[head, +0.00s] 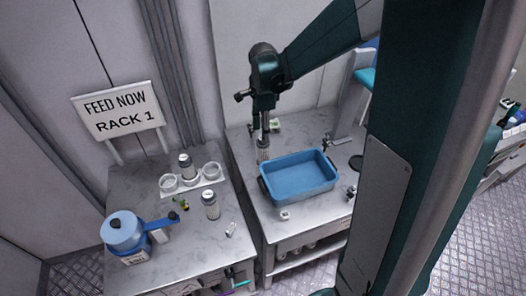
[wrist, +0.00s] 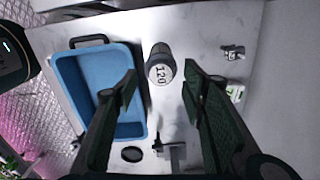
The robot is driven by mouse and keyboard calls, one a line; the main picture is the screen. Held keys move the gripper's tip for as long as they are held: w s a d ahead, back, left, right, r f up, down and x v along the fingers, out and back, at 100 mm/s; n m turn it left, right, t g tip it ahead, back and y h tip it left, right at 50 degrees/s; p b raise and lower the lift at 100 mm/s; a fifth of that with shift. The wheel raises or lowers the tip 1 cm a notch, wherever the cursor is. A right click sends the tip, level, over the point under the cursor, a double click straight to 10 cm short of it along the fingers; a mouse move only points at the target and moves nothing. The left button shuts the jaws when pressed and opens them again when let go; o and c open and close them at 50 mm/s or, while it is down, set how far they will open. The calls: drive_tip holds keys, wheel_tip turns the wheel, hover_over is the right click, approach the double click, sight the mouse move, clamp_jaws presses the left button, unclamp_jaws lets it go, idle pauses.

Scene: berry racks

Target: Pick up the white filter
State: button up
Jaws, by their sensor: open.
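A filter-like cylinder (wrist: 160,72) with a white round top marked "120" and a dark grey side stands on the right-hand table in the wrist view. In the head view its pale, ribbed side (head: 263,151) shows just left of the blue tub. My gripper (wrist: 160,82) is open, with one green finger on each side of the cylinder in the picture. In the head view my gripper (head: 264,134) points down above it. I cannot tell whether the fingers touch it. Two similar white-and-grey cylinders stand on the left table, one in a holder (head: 188,167), one loose (head: 211,205).
The blue tub (head: 301,188) stands close beside the cylinder; its rim (wrist: 140,92) also shows in the wrist view. A small metal part (wrist: 233,52) and a green-and-white item (wrist: 236,93) lie to the right. A blue pot (head: 123,232) sits on the left table.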

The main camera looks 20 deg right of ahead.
sight(263, 145)
wheel_tip(263, 145, down, 8)
drive_tip(key=shift+r, duration=0.1)
idle(0.5)
drive_tip(key=shift+f, duration=1.35)
drive_tip(key=shift+f, duration=0.15)
drive_tip(key=shift+w+a+f+b, duration=0.1)
drive_tip(key=shift+f+b, duration=0.2)
drive_tip(key=shift+f, duration=2.15)
drive_tip(key=shift+c, duration=0.3)
drive_tip(key=c, duration=0.6)
